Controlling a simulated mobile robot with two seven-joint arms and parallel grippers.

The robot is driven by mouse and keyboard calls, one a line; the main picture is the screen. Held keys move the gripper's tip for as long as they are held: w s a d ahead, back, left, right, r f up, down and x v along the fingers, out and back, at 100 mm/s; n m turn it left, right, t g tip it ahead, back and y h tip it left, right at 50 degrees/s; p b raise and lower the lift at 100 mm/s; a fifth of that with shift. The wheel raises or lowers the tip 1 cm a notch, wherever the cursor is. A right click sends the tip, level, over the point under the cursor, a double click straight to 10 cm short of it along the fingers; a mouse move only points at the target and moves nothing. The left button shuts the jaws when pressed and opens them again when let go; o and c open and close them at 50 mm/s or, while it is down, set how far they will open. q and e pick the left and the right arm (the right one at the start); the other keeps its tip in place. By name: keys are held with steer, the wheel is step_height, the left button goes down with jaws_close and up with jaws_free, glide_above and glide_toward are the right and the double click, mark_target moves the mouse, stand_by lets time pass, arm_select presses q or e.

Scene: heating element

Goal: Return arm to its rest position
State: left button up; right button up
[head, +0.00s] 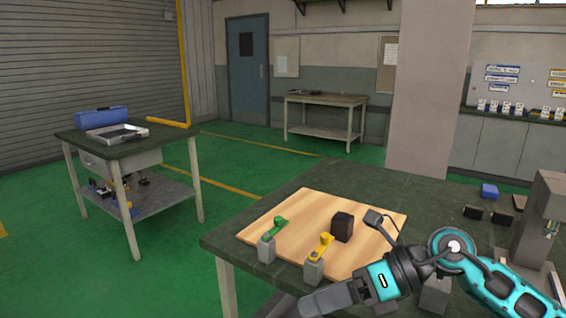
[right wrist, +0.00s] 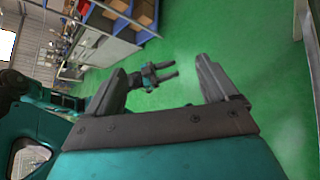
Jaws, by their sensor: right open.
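My right arm comes in from the right of the head view, bent at a teal joint (head: 453,247). Its grey right gripper (head: 318,303) points left, in front of the near side of the workbench (head: 290,184), partly cut off by the lower edge. My left gripper does not show in the head view.
A wooden board (head: 300,212) on the bench carries a green piece (head: 274,228), a yellow piece (head: 322,246) and a dark block (head: 342,227). A grey machine stand (head: 540,215) stands at right. A cart (head: 150,148) stands left; green floor between is open.

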steer(key=s+a+r+m+t+y, duration=0.1)
steer(key=a+r+m+t+y, duration=0.1)
steer(key=a+m+y, duration=0.25)
steer(key=d+f+m+t+h+p, duration=0.1)
steer(key=d+f+m+t+h, duration=0.55)
steer(key=m, duration=0.85)
steer(key=d+f+m+t+h+p, duration=0.1)
steer(key=d+f+m+t+h, duration=0.55)
steer(key=m, duration=0.95)
steer(key=s+d+f+m+g+h, duration=0.2)
steer(key=s+f+m, duration=0.5)
steer(key=s+f, duration=0.4)
step_height(320, 180, down, 2)
steer(key=shift+s+d+f+g+p, duration=0.15)
steer(key=shift+s+d+g+p, duration=0.25)
steer(key=shift+g, duration=0.8)
